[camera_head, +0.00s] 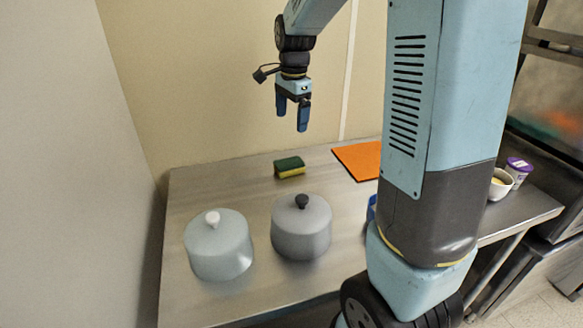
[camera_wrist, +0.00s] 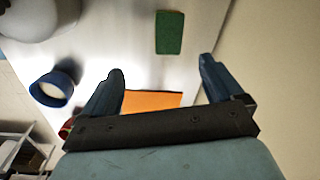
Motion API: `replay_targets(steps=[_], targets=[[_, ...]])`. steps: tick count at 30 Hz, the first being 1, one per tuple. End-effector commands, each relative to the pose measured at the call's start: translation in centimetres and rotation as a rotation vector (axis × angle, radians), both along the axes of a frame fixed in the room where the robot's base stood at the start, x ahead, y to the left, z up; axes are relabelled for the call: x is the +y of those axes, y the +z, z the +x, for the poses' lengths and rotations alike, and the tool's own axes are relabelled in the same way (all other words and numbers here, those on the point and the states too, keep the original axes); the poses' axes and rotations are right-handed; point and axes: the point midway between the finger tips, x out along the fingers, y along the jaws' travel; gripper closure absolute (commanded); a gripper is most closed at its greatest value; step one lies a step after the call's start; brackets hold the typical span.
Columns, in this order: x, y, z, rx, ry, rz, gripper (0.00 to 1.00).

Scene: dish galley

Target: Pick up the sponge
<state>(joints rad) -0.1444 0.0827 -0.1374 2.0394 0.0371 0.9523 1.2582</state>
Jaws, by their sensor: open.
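The sponge (camera_head: 289,168) has a green top and a yellow lower part. It lies on the metal table (camera_head: 225,310) near the back wall in the head view. In the wrist view the sponge (camera_wrist: 170,32) shows its green top, beyond the fingertips and between their directions. My gripper (camera_head: 292,127) is open and empty, pointing down well above the table and the sponge. Its two blue fingers also show apart in the wrist view (camera_wrist: 161,68).
A light pot with a white knob (camera_head: 219,248) and a grey pot with a dark knob (camera_head: 301,232) stand in front of the sponge. An orange mat (camera_head: 358,160) lies right of it. A bowl (camera_head: 499,186) and a purple-lidded cup (camera_head: 518,170) stand far right. A blue-rimmed container (camera_wrist: 52,89) shows in the wrist view.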

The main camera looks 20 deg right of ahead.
Motion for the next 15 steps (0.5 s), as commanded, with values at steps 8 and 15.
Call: replay_targets(steps=[8,15], targets=[[0.3,-3.6,3.6,0.064,-0.187,-0.010,0.06],[0.2,-5.8,4.0,0.073,-0.216,-0.013,0.06]])
